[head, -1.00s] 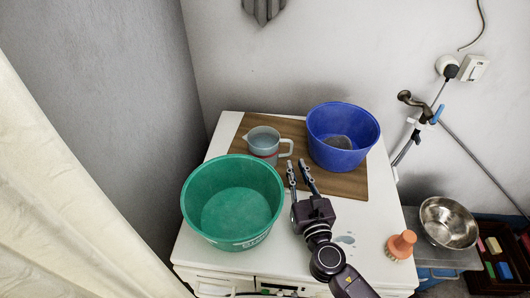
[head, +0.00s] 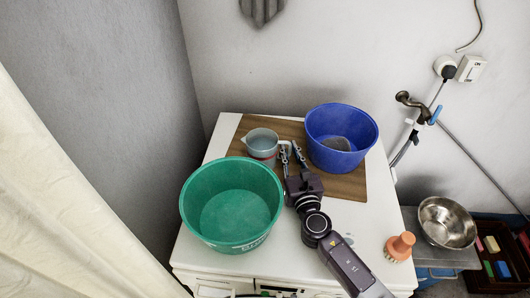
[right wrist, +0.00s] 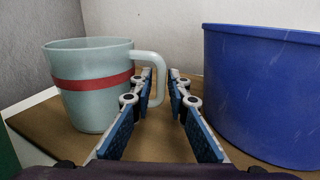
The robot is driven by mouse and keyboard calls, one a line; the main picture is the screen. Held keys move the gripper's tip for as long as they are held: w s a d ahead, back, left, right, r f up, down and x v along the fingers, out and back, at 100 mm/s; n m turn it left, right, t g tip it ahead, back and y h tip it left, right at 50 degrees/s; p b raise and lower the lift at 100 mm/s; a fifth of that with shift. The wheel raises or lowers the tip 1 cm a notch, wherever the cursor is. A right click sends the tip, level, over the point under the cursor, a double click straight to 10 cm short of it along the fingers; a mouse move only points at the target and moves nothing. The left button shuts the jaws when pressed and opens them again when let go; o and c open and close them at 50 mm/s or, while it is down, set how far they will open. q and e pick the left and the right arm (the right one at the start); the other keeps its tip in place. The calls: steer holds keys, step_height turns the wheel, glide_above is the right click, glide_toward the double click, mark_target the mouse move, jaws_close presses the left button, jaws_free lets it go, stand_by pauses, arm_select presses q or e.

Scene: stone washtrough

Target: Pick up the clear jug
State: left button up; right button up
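The clear jug (head: 261,142), pale grey-blue with a red band, stands upright on the brown board. Its handle points right. My right gripper (head: 291,149) is open, with its fingertips at the handle. In the right wrist view the jug (right wrist: 90,60) is at the left. The handle's outer bar shows close to the left finger of my gripper (right wrist: 173,78); I cannot tell whether they touch or whether the bar is fully between the fingers. The fingers hold nothing. My left gripper is not in view.
A blue tub (head: 340,130) stands close to the right of my gripper, also in the right wrist view (right wrist: 265,95). A green basin (head: 232,205) is in front of the jug. The brown board (head: 346,187) lies on the white top (head: 365,225). An orange brush (head: 400,246) is at the right.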

steer(key=shift+c, duration=0.4)
jaws_close()
steer(key=shift+r, duration=0.1)
